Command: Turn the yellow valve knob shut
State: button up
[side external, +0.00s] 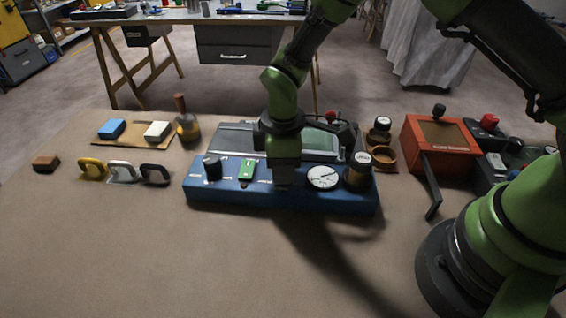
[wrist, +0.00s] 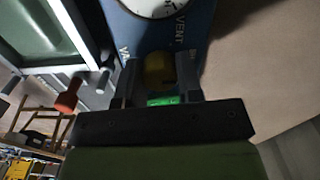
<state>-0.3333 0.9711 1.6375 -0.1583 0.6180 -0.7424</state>
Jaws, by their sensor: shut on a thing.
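The yellow valve knob (wrist: 158,70) shows in the wrist view between the two fingers of my gripper (wrist: 160,80), which is shut on it. In the side external view my gripper (side external: 285,178) points down over the front of the blue panel box (side external: 225,199), and it hides the knob there. The wrist view shows the lettering VENT on the blue panel beside the fingers. How far the knob is turned cannot be told.
On the panel, a green switch (side external: 247,169) and a black knob (side external: 212,166) stand left of my gripper, and a white dial (side external: 323,177) and dark capped cylinder (side external: 357,172) stand right. A red box (side external: 437,142) is farther right. The tabletop in front (side external: 200,260) is clear.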

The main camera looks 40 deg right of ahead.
jog(key=o, duration=0.9)
notch_tip(320, 180, up, 10)
jog(key=shift+r, duration=0.1)
jog(key=s+d+r+m+t+y, duration=0.1)
jog(key=s+d+r+m+t, duration=0.2)
jog(key=r, duration=0.6)
jog(key=s+d+r+m+t, duration=0.1)
jog(key=s+d+r+m, duration=0.1)
jog(key=s+m, duration=0.2)
jog(key=s+d+r+m+t, duration=0.1)
jog(key=s+d+r+m, duration=0.1)
jog(key=s+m, duration=0.2)
jog(key=s+d+r+m+t+y, duration=0.1)
jog(key=s+r+m+t, duration=0.1)
jog(key=s, duration=0.5)
jog(key=shift+s+d+r+m, duration=0.4)
jog(key=shift+r+m, duration=0.2)
jog(key=shift+m, duration=0.3)
